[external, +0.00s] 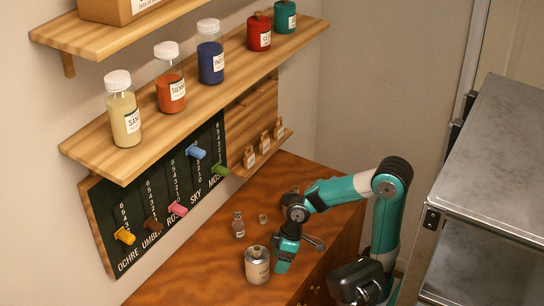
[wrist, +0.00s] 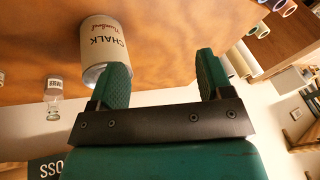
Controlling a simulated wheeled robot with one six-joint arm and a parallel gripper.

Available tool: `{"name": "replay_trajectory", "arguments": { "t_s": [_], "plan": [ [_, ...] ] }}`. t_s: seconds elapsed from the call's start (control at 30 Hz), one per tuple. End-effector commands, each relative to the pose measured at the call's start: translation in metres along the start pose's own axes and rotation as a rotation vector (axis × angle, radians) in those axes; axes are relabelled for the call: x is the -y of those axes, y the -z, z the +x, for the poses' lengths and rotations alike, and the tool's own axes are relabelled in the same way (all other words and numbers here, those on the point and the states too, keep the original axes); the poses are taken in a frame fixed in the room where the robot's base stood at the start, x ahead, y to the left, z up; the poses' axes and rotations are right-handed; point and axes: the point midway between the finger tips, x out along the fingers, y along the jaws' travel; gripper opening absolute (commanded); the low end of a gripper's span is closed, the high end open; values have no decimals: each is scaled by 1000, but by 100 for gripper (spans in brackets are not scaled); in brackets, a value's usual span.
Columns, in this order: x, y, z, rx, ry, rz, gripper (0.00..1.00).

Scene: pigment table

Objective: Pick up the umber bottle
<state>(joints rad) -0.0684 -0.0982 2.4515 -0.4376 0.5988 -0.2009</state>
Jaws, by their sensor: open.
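A small clear bottle (external: 239,226) with a pale label stands upright on the table, left of my gripper (external: 299,253); its label is too small to read. In the wrist view a small labelled bottle (wrist: 54,84) shows at the left, outside the jaws. Several small corked bottles (external: 264,143) stand on a low wall ledge, labels also unreadable, so I cannot tell which bottle is umber. My gripper (wrist: 165,78) is open, with nothing between its green fingers. It is low over the table, just right of the chalk can (external: 257,266).
The chalk can (wrist: 104,45) is close beside one finger. A small object (external: 262,218) lies near the clear bottle. A slider board (external: 160,200) and a shelf of jars (external: 190,107) are on the wall. A metal cabinet (external: 500,150) stands at the right.

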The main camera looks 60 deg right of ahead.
Motion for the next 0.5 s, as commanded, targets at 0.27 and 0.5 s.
{"name": "replay_trajectory", "arguments": {
  "t_s": [0.27,0.5],
  "plan": [
    [-183,27,-4,-104,-170,72,73],
    [-261,7,5,-112,-268,26,73]
  ]
}}
